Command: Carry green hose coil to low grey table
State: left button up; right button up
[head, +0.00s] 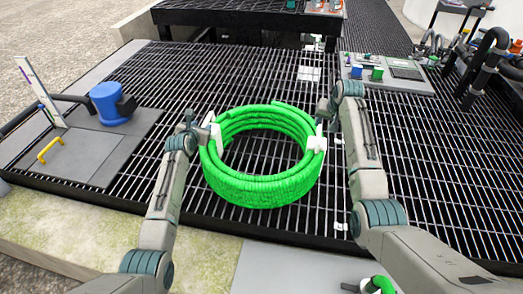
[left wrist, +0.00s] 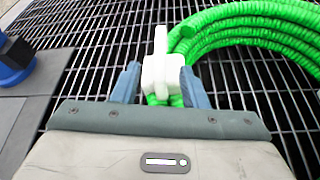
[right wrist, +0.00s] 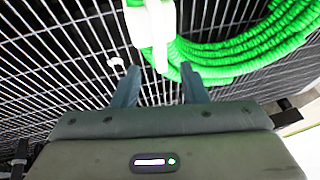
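The green hose coil (head: 262,188) lies as a ring over the dark grating in the middle of the head view, with a white clip on each side. My left gripper (head: 200,128) is at the left clip (left wrist: 162,72); its fingers stand on either side of the clip, with little gap showing. My right gripper (head: 325,110) is at the right clip (right wrist: 154,30); its fingers are apart, with gaps beside the clip's lower end. Both grippers show a similar finger spacing. A light grey flat surface (head: 285,265) shows at the bottom; I cannot tell if it is the low grey table.
A grey panel (head: 85,158) with a blue cup-like part (head: 108,104) and a yellow handle (head: 50,149) is at left. A panel with small blocks (head: 405,88) is at back right, near dark pipes (head: 483,70). Open grating (head: 440,150) lies at right.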

aim_at(206, 121)
pick_arm(q)
jog(key=shift+x, duration=3.95)
pick_arm(e)
jog(key=shift+x, duration=3.95)
pick_arm(q)
jog(key=shift+c, duration=0.4)
pick_arm(e)
jog(key=shift+c, duration=0.5)
pick_arm(q)
grip_shut()
pick_arm(e)
grip_shut()
pick_arm(q)
jog(key=shift+w+r, duration=0.15)
pick_arm(e)
jog(key=shift+w+r, duration=0.1)
jog(key=shift+r, duration=0.05)
